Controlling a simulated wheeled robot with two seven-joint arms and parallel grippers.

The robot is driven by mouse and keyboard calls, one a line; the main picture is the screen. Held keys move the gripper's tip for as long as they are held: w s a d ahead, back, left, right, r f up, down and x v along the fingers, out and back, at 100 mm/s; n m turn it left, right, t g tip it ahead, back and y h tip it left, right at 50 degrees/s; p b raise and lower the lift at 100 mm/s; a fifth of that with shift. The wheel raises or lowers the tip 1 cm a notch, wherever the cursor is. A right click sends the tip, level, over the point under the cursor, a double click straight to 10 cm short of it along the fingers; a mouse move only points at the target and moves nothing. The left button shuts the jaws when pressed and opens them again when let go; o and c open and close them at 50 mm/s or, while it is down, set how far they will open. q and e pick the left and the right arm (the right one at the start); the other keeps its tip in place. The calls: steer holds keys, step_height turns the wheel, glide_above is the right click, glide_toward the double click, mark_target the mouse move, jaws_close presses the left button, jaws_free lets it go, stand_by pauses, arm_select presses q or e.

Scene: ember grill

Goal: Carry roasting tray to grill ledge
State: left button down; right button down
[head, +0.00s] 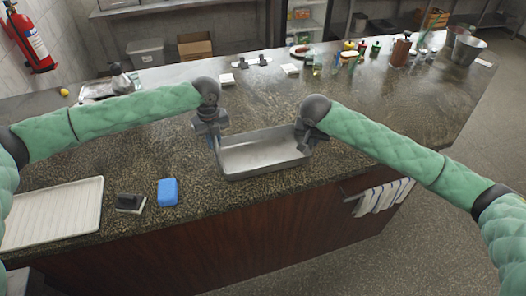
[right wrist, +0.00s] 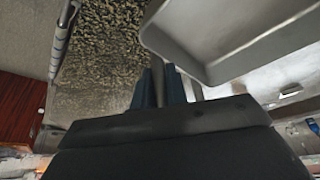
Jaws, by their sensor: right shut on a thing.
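The roasting tray (head: 262,170) is a grey metal rectangular pan, empty, over the front part of the dark stone counter. I cannot tell whether it rests on the counter or is slightly raised. My right gripper (head: 304,146) is shut on the tray's right end. In the right wrist view its fingers (right wrist: 167,88) show beside the tray's rim (right wrist: 185,62), their grip partly hidden. My left gripper (head: 212,142) points down at the tray's left end. Its fingertips are small and partly hidden, so I cannot tell whether they are closed. I cannot make out the grill ledge for certain.
A blue block (head: 168,192), a dark-topped scrubber (head: 130,203) and a pale ribbed tray (head: 55,212) lie left on the counter (head: 240,195). Bottles and food stand at the back. White towels (head: 382,197) hang at the front right. Counter right of the tray is mostly clear.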

steer(key=shift+r+p, duration=0.75)
steer(key=shift+r, duration=0.4)
